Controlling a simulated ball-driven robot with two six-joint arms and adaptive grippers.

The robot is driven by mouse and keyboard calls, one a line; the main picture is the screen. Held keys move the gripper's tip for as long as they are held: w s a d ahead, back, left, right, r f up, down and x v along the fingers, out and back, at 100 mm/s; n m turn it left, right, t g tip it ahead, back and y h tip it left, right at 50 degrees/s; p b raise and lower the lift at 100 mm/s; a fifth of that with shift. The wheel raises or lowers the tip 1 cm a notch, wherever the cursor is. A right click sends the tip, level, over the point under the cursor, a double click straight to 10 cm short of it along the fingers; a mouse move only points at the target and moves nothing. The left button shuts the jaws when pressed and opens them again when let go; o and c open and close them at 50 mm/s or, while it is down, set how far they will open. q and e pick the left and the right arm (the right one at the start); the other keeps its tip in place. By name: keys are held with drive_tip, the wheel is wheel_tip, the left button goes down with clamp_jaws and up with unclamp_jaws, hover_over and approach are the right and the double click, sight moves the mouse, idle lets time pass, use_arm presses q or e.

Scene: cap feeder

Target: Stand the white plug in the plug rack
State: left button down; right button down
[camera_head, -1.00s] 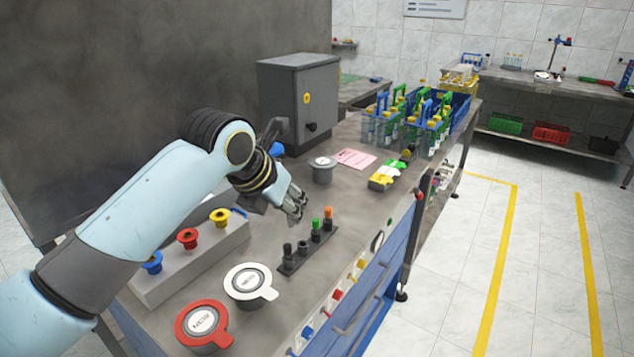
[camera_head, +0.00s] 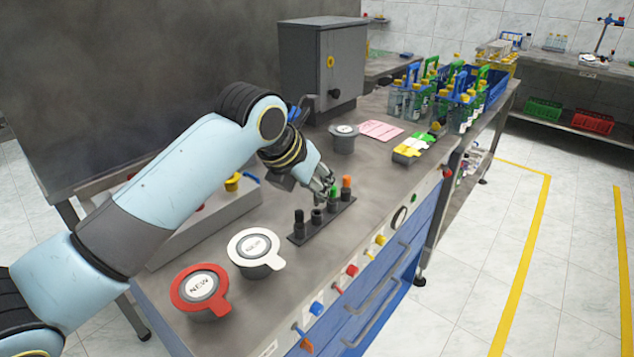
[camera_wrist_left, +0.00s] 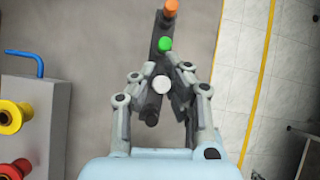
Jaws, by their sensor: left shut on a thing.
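The plug rack (camera_head: 322,223) is a dark narrow strip on the steel bench. It bears a black plug (camera_head: 299,222), a green plug (camera_head: 334,192) and an orange plug (camera_head: 347,186), with a dark socket between the black and green ones. My left gripper (camera_head: 325,184) is over the rack beside the green plug. In the left wrist view, its fingers (camera_wrist_left: 161,78) are shut on the white plug (camera_wrist_left: 161,85), whose round top shows over the rack between green and black. Fingers hide this plug in the head view; whether it touches the rack I cannot tell. My right gripper is out of view.
A red-rimmed pot (camera_head: 203,310) and a white-rimmed pot (camera_head: 257,271) stand nearer on the bench. A grey box with coloured knobs (camera_wrist_left: 35,115) lies left of the rack. A grey lidded pot (camera_head: 344,143) and a yellow-green block (camera_head: 408,151) stand beyond it.

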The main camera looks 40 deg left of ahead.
sight(315, 201)
use_arm(q)
drive_tip(key=shift+f, duration=0.5)
drive_tip(key=shift+f+p, duration=0.15)
drive_tip(key=shift+p, duration=0.25)
idle(0.7)
drive_tip(key=shift+f+b, duration=0.45)
drive_tip(key=shift+f, duration=0.45)
drive_tip(key=shift+s+d+f, duration=0.1)
drive_tip(key=shift+s+f, duration=0.05)
drive_tip(key=shift+f, duration=0.15)
drive_tip(key=c, duration=1.3)
unclamp_jaws()
drive_tip(key=shift+f, duration=0.2)
drive_tip(key=shift+c, duration=0.2)
drive_tip(key=shift+r, duration=0.1)
drive_tip(key=shift+r, duration=0.1)
